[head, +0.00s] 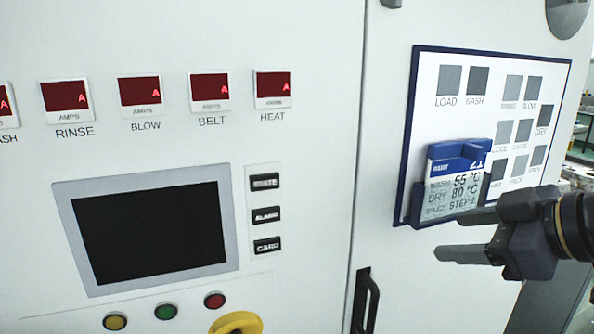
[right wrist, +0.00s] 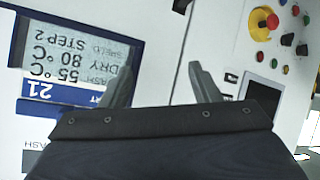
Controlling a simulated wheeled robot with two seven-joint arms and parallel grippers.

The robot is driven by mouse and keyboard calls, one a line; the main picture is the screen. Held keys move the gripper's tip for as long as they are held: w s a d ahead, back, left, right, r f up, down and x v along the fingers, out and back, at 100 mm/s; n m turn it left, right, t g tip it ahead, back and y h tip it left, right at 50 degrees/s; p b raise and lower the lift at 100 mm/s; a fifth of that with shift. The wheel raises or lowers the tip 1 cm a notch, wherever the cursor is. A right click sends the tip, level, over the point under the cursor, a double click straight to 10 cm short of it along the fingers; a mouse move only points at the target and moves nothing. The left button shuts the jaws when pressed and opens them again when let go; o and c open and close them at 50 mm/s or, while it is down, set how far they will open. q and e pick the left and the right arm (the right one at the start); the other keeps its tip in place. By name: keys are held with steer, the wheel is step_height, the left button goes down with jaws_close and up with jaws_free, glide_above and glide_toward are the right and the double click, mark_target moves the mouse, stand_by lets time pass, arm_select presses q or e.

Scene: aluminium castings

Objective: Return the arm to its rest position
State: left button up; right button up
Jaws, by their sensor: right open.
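My right gripper (head: 468,236) comes in from the right edge of the head view, its two dark fingers pointing left and apart with nothing between them. In the right wrist view the same open gripper (right wrist: 158,85) shows its fingers spread, with the machine front beyond. A blue-framed card (head: 455,183) reading 55 °C, 80 °C and STEP 2 sits at the lower left of the blue-edged panel (head: 440,60). The card also shows in the right wrist view (right wrist: 75,65), upside down, beside one finger; I cannot tell whether they touch. My left gripper is not in view.
A black door handle (head: 365,305) stands out below the panel. Open room space shows at the far right.

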steer(key=s+f+m+g, duration=0.1)
steer(key=s+f+m, duration=0.3)
steer(key=f, duration=0.6)
steer(key=s+a+f+m+g+h, duration=0.1)
steer(key=s+f+m, duration=0.3)
steer(key=f, duration=0.6)
steer(key=s+f+m+g+h+b, duration=0.1)
steer(key=s+f+m, duration=0.3)
steer(key=f, duration=0.6)
steer(key=shift+s+a+f+g, duration=0.15)
steer(key=shift+s+a+g, duration=0.25)
steer(key=shift+s+g, duration=0.5)
steer(key=shift+s, duration=0.15)
steer(key=shift+c, duration=0.2)
